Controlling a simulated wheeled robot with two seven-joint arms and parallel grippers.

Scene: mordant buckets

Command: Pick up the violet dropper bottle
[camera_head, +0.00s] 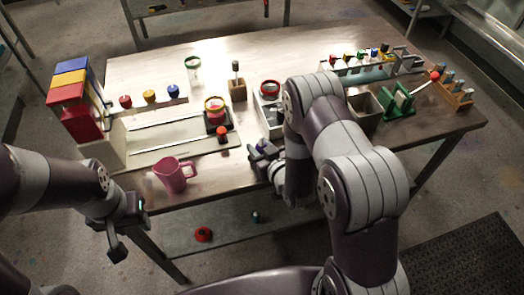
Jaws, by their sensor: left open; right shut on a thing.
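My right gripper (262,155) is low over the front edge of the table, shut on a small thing. A dark violet-blue bit (263,144) shows at its fingers and looks like the violet dropper bottle, mostly hidden by the fingers. A rack (362,75) at the back right holds several small bottles with red, green, yellow and blue caps. My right arm hides part of the table in front of that rack. My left gripper (127,226) is open and empty, off the table's front left edge.
A pink jug (174,175) stands near the front edge, between my grippers. Behind it are a pale tray (160,146) and a red-lidded jar (215,109). Coloured boxes (75,104) stand at the left. A green stand (399,101) is at the right.

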